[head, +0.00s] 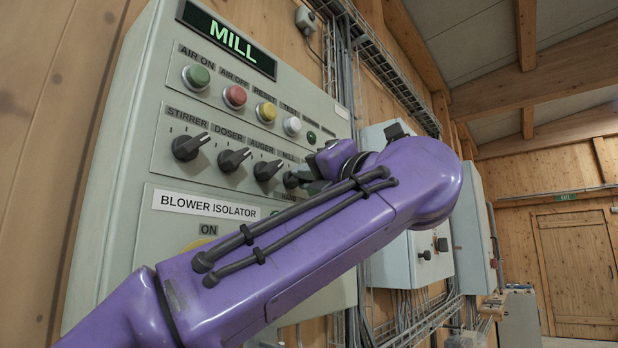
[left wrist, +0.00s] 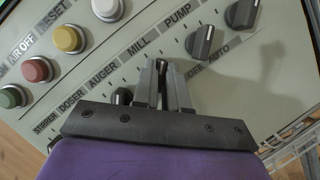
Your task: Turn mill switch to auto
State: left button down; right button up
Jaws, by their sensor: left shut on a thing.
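The grey control panel (head: 140,115) bears a lit MILL sign (head: 228,39) and a row of dark rotary switches. The mill switch (head: 291,180) is at the right end of the visible row, under its MILL label, mostly hidden by my arm. My left gripper (head: 307,181) is at this switch. In the left wrist view, my left gripper (left wrist: 163,85) is shut on the mill switch (left wrist: 161,66), with a finger on either side. The fingers hide most of the knob, so its exact pointer angle is hard to tell. My right gripper is not in view.
The auger switch (head: 267,170) is close beside my gripper, and the pump switch (left wrist: 201,42) is on its other side. Coloured push buttons (head: 235,96) sit above the row. A blower isolator label (head: 205,203) is below. More grey cabinets stand further right.

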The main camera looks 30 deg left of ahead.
pick_arm(q)
jog(key=c, duration=1.2)
grip_release()
jog(key=shift+o, duration=0.2)
jog(key=b+v, duration=0.3)
jog(key=v, duration=0.7)
jog(key=shift+d+b, duration=0.3)
jog(key=shift+f, duration=0.1)
